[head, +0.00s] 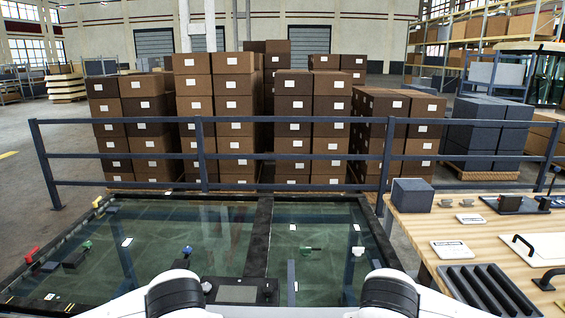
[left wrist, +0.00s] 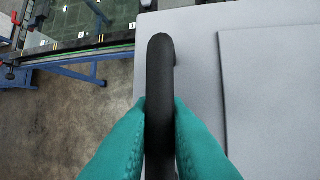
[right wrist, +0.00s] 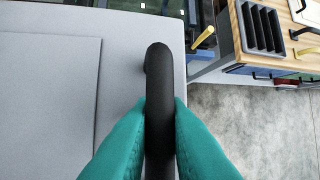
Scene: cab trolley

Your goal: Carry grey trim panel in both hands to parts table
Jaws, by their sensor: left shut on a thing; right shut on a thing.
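The grey trim panel (left wrist: 275,100) shows at the right of the left wrist view, and at the left of the right wrist view (right wrist: 50,100). My left gripper (left wrist: 160,110) has its teal fingers shut on the black handle (left wrist: 160,60) at one side of the panel. My right gripper (right wrist: 160,110) is shut on the black handle (right wrist: 158,65) at the other side. The wooden parts table (head: 436,225) stands at the right of the head view. The panel and both grippers are outside the head view.
The table holds a black slotted tray (head: 487,290), a dark box (head: 412,195), a pale plate with a black handle (head: 545,246) and small parts. A glass-topped frame (head: 200,240) lies ahead. Behind it are a blue railing (head: 290,157) and stacked brown boxes (head: 235,110).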

